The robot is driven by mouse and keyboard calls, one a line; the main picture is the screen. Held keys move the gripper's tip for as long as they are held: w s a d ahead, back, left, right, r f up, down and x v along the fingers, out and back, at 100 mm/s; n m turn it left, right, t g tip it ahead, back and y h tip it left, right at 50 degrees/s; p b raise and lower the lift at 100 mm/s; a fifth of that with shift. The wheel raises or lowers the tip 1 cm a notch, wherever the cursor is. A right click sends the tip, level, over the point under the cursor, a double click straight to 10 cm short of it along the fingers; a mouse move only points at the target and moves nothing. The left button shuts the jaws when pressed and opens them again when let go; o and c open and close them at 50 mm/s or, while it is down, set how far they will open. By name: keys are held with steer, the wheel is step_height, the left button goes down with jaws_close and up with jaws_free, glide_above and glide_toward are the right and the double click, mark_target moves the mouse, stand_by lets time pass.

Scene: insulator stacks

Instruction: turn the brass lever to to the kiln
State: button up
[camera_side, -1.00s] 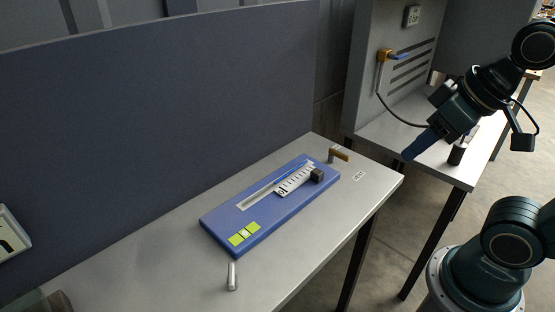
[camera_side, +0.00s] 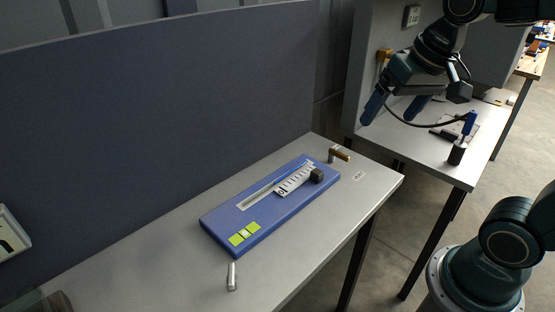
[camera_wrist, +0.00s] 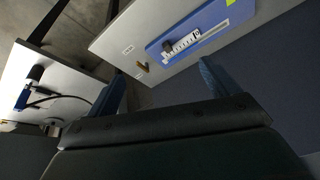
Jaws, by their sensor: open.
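The small brass lever (camera_side: 341,155) sits on a grey post at the far right end of the near grey table, pointing toward the right front. It also shows in the wrist view (camera_wrist: 143,67), between and beyond my fingers. My gripper (camera_side: 394,110) is open and empty, its two blue fingers apart, high up and to the right of the lever. In the wrist view my gripper (camera_wrist: 162,72) has one finger on each side. A small label (camera_side: 359,176) lies near the lever; its text is too small to read.
A blue board (camera_side: 270,208) with a slide scale and a dark knob lies beside the lever. A dark partition (camera_side: 160,125) stands behind. A brass fitting (camera_side: 384,55) is on the back panel. A blue-handled tool (camera_side: 470,124) stands in a black holder on the second table (camera_side: 425,160).

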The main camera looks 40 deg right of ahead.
steer(key=w+d+f+m+g, duration=0.25)
steer(key=w+d+m, duration=0.45)
steer(key=w, duration=0.4)
steer(key=m+g, duration=0.2)
steer(key=m, duration=0.4)
glide_above(339, 152)
step_height(339, 152, down, 8)
steer(key=shift+s+a, duration=0.1)
steer(key=shift+f, duration=0.15)
step_height(339, 152, down, 14)
steer(key=shift+r, duration=0.2)
steer(key=c, duration=1)
